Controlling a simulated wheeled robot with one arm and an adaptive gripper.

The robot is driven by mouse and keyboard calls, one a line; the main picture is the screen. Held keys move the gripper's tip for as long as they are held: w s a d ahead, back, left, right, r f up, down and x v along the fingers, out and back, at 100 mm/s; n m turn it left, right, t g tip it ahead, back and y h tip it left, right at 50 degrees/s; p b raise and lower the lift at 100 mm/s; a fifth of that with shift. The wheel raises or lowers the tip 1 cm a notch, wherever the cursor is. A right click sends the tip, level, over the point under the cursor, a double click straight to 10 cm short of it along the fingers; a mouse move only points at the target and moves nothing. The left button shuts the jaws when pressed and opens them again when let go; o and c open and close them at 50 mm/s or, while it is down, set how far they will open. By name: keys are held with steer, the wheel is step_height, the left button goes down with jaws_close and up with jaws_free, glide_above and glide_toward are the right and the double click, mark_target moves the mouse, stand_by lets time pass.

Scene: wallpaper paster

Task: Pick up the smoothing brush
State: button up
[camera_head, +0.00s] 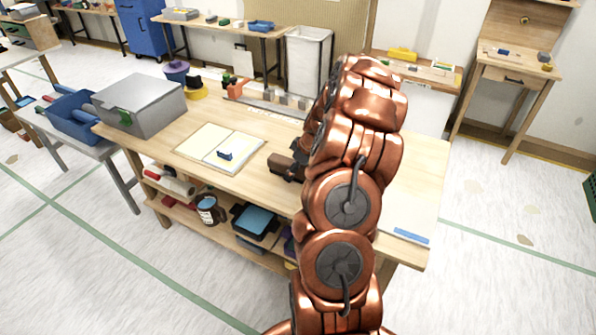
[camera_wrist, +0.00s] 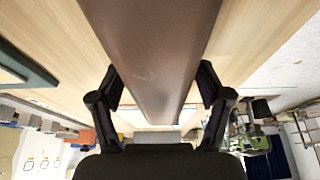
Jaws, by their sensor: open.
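A small blue item (camera_head: 226,154) lies on a pale open board or sheet (camera_head: 205,147) on the workbench. It may be the smoothing brush, but it is too small to be sure. My gripper (camera_head: 280,166) is over the bench, to the right of the pale sheet and apart from the blue item. In the wrist view my gripper's two dark fingers (camera_wrist: 162,92) are spread apart. A broad brown surface fills the middle between them; I cannot tell what it is. My copper-coloured arm hides part of the bench's right half.
A grey metal box (camera_head: 140,105) stands at the bench's left end. A purple-topped container (camera_head: 176,72) and an orange tool (camera_head: 235,88) are at the back. A blue strip (camera_head: 411,236) lies at the front right. A lower shelf holds a mug-like container (camera_head: 208,210).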

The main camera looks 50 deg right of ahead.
steer(key=shift+c, duration=0.2)
steer(key=c, duration=1.4)
steer(key=shift+r+b, duration=0.8)
steer(key=shift+r, duration=0.85)
steer(key=shift+s+a+r, duration=0.1)
steer(key=shift+s+r, duration=0.05)
steer(key=shift+s, duration=0.05)
steer(key=s+a+b, duration=0.1)
steer(key=s+a, duration=0.2)
steer(key=s, duration=0.1)
steer(key=s+a+r+b, duration=0.1)
steer(key=s+a, duration=0.2)
steer(key=s, duration=0.1)
steer(key=s+a+b, duration=0.1)
steer(key=s+a, duration=0.2)
steer(key=a, duration=0.1)
steer(key=shift+s+a+r+b, duration=0.1)
steer(key=shift+s+r+b, duration=0.1)
steer(key=shift+s+b, duration=0.2)
